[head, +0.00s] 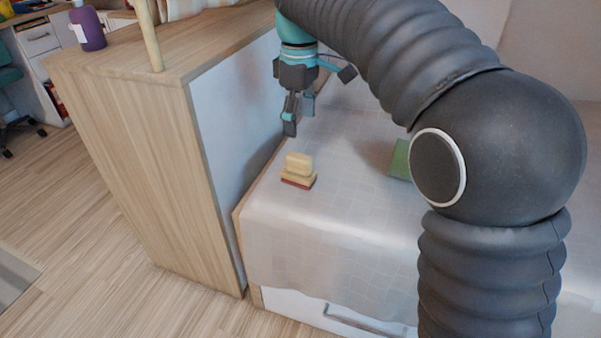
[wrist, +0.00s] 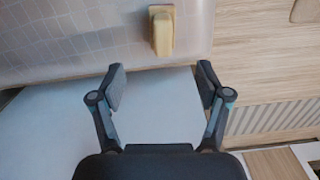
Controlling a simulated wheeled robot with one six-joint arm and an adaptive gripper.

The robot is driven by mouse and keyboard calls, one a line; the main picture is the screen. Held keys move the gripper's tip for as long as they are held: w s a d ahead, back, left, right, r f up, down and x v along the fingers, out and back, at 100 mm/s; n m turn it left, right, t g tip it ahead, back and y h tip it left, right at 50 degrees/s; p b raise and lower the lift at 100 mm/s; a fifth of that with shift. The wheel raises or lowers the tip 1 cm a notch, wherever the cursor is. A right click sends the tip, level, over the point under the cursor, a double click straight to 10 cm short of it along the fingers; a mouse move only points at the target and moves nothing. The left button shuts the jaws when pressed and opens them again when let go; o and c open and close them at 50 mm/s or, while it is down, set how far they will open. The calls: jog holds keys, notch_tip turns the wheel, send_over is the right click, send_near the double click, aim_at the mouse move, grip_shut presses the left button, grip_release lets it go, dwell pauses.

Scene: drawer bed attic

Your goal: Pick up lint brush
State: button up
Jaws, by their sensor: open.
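The lint brush (head: 298,170) is a small block with a pale yellow wooden back and a reddish base. It sits on the light, grid-patterned bed cover (head: 330,225), near the bed's front left corner. In the wrist view the lint brush (wrist: 162,31) lies near the top centre, beyond the fingertips. My gripper (head: 298,118) is above the bed, behind and higher than the lint brush, fingers pointing down. In the wrist view my gripper (wrist: 161,86) has its two fingers spread apart with nothing between them. It does not touch the lint brush.
A wooden cabinet (head: 130,130) with a pale side panel stands close left of the bed. A purple bottle (head: 88,28) and a wooden post (head: 150,38) stand on it. A green object (head: 400,160) lies on the bed, partly hidden by my arm. A drawer (head: 335,318) is below.

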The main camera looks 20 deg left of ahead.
aim_at(299, 168)
notch_tip(299, 168, down, 8)
jog(key=shift+r+b, duration=0.25)
jog(key=shift+b, duration=0.5)
jog(key=shift+s+f+b, duration=0.15)
jog(key=shift+f+b, duration=0.15)
jog(key=shift+f, duration=1.05)
jog(key=shift+s+f+b, duration=0.1)
jog(key=shift+f+b, duration=0.2)
jog(key=shift+f, duration=1)
jog(key=c, duration=1.3)
